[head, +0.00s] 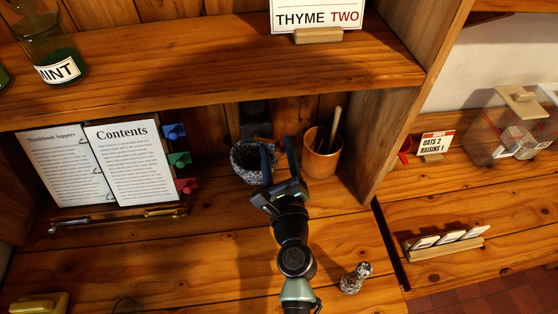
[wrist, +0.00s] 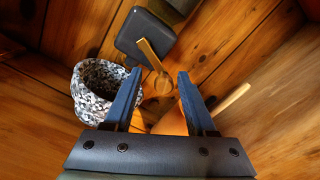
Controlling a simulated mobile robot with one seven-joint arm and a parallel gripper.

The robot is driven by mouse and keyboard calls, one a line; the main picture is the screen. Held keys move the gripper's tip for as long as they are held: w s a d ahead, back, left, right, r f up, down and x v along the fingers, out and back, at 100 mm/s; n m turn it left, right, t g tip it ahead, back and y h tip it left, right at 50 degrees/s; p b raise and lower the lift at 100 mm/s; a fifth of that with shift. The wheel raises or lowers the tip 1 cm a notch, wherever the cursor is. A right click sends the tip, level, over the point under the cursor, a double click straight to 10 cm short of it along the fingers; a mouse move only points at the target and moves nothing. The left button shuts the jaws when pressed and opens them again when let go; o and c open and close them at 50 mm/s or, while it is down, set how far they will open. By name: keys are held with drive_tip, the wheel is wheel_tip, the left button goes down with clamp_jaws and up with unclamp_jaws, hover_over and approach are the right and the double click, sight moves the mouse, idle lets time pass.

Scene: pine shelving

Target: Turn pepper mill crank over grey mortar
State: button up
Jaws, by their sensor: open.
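The grey speckled mortar (head: 247,158) stands at the back of the lower shelf; in the wrist view it shows at left (wrist: 100,85), beside one finger. The dark pepper mill (head: 254,116) is on the back wall above the mortar. In the wrist view the mill's dark body (wrist: 146,36) carries a brass-coloured crank (wrist: 150,55) with a round knob at its lower end. My gripper (head: 278,160) is open and empty, its fingers pointing toward the back wall. In the wrist view, the knob appears between the fingertips (wrist: 158,75); I cannot tell its depth.
An orange-brown cup (head: 320,158) with wooden utensils stands close right of my gripper. An open book (head: 125,165) on a stand is at left. A speckled pestle-like object (head: 355,278) stands in front. The upper shelf (head: 220,65) overhangs; a wooden upright (head: 385,130) bounds the right.

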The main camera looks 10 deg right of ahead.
drive_tip(key=s+b, duration=0.2)
drive_tip(key=s, duration=1)
drive_tip(key=shift+s+b, duration=0.3)
drive_tip(key=shift+s, duration=0.1)
